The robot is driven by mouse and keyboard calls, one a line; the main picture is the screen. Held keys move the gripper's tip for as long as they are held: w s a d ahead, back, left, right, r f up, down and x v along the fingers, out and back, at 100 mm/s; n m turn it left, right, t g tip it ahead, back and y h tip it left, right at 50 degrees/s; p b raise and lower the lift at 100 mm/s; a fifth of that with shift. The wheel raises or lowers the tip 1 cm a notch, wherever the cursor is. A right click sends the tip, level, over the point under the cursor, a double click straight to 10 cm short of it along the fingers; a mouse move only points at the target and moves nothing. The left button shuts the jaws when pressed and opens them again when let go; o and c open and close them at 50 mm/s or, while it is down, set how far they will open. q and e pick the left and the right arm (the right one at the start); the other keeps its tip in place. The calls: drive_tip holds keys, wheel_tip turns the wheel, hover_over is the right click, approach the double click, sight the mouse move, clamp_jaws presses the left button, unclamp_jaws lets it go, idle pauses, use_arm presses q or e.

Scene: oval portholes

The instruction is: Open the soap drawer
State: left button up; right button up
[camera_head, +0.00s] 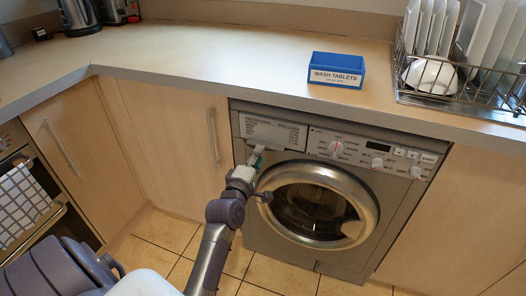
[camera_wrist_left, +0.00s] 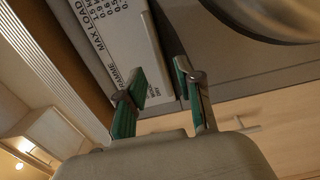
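The soap drawer (camera_head: 272,131) is the pale, printed panel at the upper left of the washing machine's front. In the head view it looks shut and flush with the machine. In the left wrist view its lettered front (camera_wrist_left: 112,28) fills the upper middle. My left gripper (camera_head: 257,153) is at the drawer's lower left edge. In the left wrist view the two green-padded fingers (camera_wrist_left: 160,86) stand apart, with the drawer's edge showing between and just beyond them. I cannot tell whether they touch it. My right gripper is not in view.
The round door (camera_head: 318,203) of the washing machine (camera_head: 378,215) is shut, just right of and below my left gripper. The worktop (camera_head: 225,55) overhangs the machine. A blue tablet box (camera_head: 336,70) and a dish rack (camera_head: 460,100) stand on it. A cupboard handle (camera_head: 214,137) is to the left.

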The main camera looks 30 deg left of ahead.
use_arm(q)
drive_tip(key=shift+x, duration=2.05)
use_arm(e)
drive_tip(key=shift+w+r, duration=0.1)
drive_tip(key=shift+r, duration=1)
use_arm(q)
clamp_jaws()
